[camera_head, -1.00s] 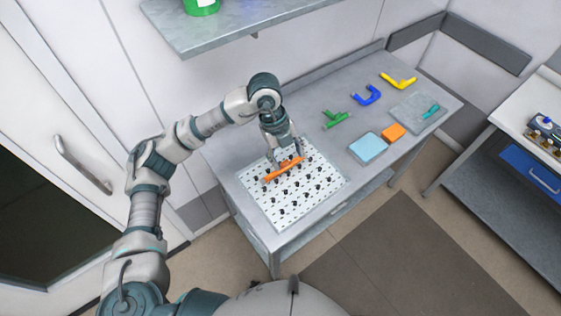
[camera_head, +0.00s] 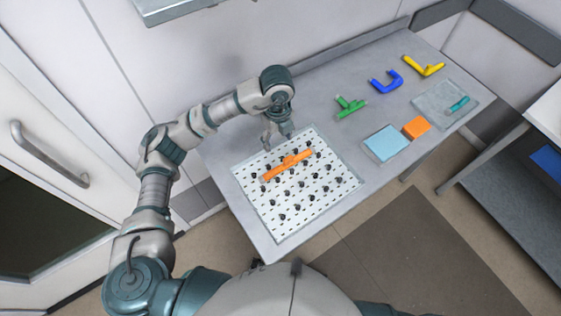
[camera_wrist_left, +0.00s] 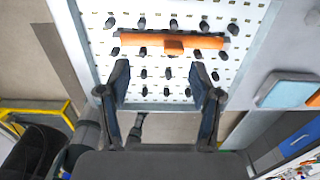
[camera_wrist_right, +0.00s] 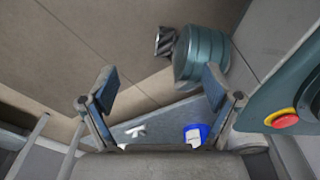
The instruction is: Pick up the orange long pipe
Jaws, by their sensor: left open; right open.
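The orange long pipe (camera_head: 287,166) lies among the black pegs on the white perforated board (camera_head: 325,205), slanting up to the right. In the left wrist view the pipe (camera_wrist_left: 140,39) lies across the pegs, with a short stub at its middle (camera_wrist_left: 173,47). My left gripper (camera_head: 279,140) is beside the board's back edge, behind the pipe and apart from it. Its fingers (camera_wrist_left: 160,75) are spread and empty in the left wrist view. My right gripper (camera_wrist_right: 160,82) is open and empty, away from the board; it is not visible in the head view.
Green (camera_head: 350,107), blue (camera_head: 386,81) and yellow (camera_head: 424,66) pipe pieces lie on the grey table to the right. A light blue block (camera_head: 387,144), an orange block (camera_head: 416,128) and a clear tray (camera_head: 436,112) with a teal piece are also there.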

